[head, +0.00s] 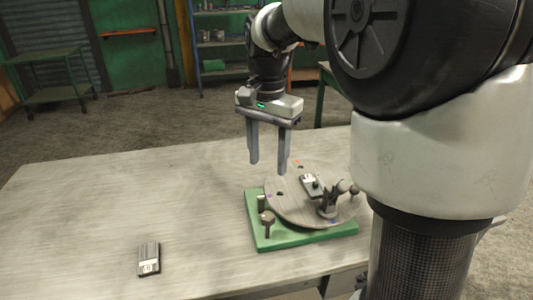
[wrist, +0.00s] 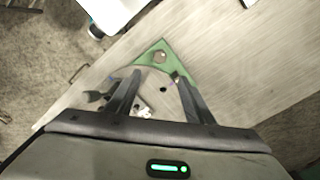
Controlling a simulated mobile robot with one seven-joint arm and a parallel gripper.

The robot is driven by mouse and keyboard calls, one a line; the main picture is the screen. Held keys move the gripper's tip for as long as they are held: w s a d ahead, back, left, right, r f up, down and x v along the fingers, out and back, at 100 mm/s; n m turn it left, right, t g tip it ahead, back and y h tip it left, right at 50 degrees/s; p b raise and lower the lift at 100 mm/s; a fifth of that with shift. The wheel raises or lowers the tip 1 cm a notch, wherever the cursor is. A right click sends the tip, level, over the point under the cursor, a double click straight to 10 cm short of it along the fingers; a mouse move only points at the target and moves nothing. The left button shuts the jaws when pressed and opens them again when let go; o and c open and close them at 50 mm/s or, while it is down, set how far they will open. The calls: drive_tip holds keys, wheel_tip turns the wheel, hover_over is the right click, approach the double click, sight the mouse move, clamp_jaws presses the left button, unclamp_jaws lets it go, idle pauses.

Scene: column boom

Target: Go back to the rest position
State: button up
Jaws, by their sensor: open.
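My gripper (head: 268,160) hangs fingers down above the table (head: 110,200) in the head view. Its two fingers are apart with nothing between them. Below it stands a grey round plate (head: 285,206) on a green base (head: 268,240). The plate carries a small dark and light block (head: 311,185) and a dark clamp-like fitting (head: 328,204). In the wrist view my gripper (wrist: 158,78) is open over the plate (wrist: 160,82). The fingers hide part of the plate and of what lies on it.
A second dark block with a light label (head: 149,259) lies alone at the table's front left. Small knobbed posts (head: 267,220) rise at the green base's edge. The table's left part is otherwise bare. A green cart (head: 55,75) and shelves (head: 220,40) stand behind, well away.

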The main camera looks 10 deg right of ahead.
drive_tip(key=s+r+n+t+p, duration=0.2)
drive_tip(key=s+r+n+p, duration=0.2)
drive_tip(key=s, duration=0.5)
drive_tip(key=s+d+r+n+t+p, duration=0.1)
drive_tip(key=s+r+n+t+p, duration=0.2)
drive_tip(key=s, duration=0.6)
wheel_tip(320, 180, up, 3)
drive_tip(key=shift+d+f+n+t+p, duration=0.15)
drive_tip(key=shift+n+t+p, duration=0.15)
drive_tip(key=shift+n+p, duration=0.65)
